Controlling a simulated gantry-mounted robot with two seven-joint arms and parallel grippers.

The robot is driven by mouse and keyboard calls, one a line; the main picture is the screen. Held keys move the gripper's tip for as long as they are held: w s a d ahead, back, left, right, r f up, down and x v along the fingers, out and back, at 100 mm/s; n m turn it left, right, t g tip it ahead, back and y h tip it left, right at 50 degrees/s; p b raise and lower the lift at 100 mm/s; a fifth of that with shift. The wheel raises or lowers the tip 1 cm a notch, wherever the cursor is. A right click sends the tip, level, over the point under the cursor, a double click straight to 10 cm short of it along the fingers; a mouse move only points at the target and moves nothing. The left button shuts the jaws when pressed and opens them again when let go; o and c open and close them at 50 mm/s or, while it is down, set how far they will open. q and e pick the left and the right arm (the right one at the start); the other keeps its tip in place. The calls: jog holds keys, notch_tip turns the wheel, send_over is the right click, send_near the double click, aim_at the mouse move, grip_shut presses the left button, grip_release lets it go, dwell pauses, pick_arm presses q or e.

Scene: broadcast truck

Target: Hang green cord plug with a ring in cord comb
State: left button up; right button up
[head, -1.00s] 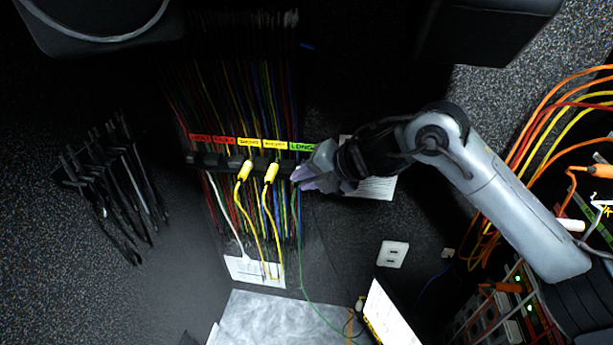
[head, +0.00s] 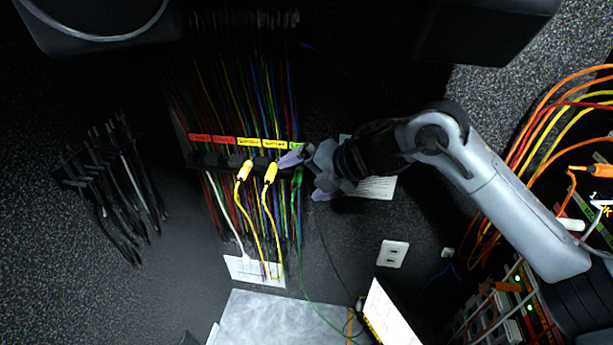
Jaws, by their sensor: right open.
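The cord comb (head: 212,161) is a dark bar on the back wall, with red, yellow and green labels above it. The green plug (head: 297,178) hangs at the comb's right end, below the partly hidden green label (head: 296,147). Its thin green cord runs down toward the desk. I cannot make out its ring. My right gripper (head: 303,177) is open, one finger above and one below, with the green plug beside or between the fingers and no grip on it visible. My left gripper is not in view.
Two yellow plugs (head: 270,174) hang left of the green one, and a white cord hangs further left. Many thin cords hang behind the comb. Black cables (head: 120,185) hang on the left wall. A desk (head: 265,315) is below; orange cables (head: 545,110) are at right.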

dwell(0.3)
jog(key=shift+s+a, duration=0.1)
jog(key=shift+s, duration=0.3)
jog(key=shift+s+a+b, duration=0.15)
jog(key=shift+s+b, duration=0.35)
jog(key=shift+s, duration=0.5)
jog(key=shift+s, duration=0.15)
jog(key=s, duration=0.2)
jog(key=s+a+b, duration=0.1)
jog(key=s, duration=0.1)
jog(key=shift+s, duration=0.35)
